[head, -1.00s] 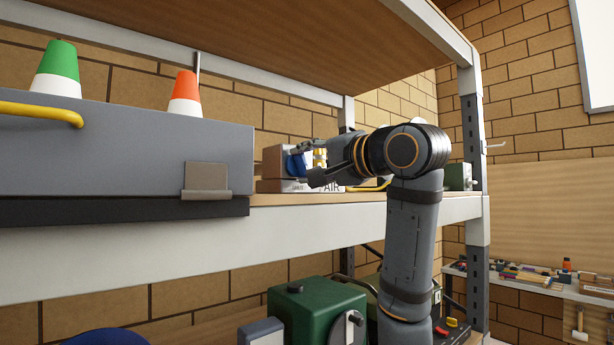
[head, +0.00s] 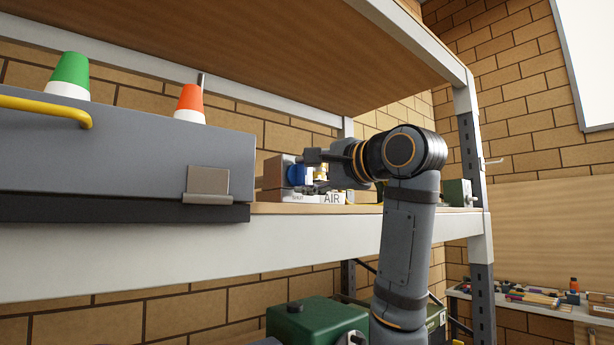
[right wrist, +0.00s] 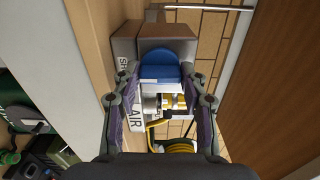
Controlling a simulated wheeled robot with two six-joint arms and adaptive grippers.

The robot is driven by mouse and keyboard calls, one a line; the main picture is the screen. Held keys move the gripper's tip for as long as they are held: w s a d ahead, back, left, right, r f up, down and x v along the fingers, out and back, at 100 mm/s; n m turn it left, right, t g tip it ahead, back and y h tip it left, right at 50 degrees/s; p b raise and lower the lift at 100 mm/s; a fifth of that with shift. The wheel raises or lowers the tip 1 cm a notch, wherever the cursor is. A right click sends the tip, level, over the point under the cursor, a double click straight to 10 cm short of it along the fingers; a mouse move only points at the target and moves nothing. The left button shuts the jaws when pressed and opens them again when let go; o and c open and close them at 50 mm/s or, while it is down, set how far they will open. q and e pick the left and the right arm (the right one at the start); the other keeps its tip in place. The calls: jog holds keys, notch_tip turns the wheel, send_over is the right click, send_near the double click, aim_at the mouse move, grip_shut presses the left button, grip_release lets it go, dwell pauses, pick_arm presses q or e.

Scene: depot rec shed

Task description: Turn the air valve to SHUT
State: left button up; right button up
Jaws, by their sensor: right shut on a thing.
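The air valve has a blue handle (head: 297,175) in front of a brown-grey block and a brass fitting (head: 320,173). It stands on a white base (head: 331,198) marked AIR, with SHUT lettered at the left end. In the right wrist view the blue handle (right wrist: 160,68) lies between the two fingers, and brass parts (right wrist: 172,102) show below it. My right gripper (head: 311,172) is shut on the blue handle, one finger above and one below in the head view. The handle's exact angle is partly hidden by the fingers. My left gripper is not in view.
A grey case (head: 120,160) with a yellow handle and two cones stands left of the valve on the shelf. A small green box (head: 457,193) is to the right. The upper shelf (head: 260,50) hangs above, and a coiled yellow hose (right wrist: 178,147) lies beside the valve.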

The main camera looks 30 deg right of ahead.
jog(key=shift+f, duration=0.1)
jog(key=o, duration=1.1)
jog(key=shift+o, duration=0.2)
jog(key=shift+s, duration=0.1)
jog(key=s+d, duration=0.1)
jog(key=s, duration=1.1)
jog(key=shift+w, duration=0.1)
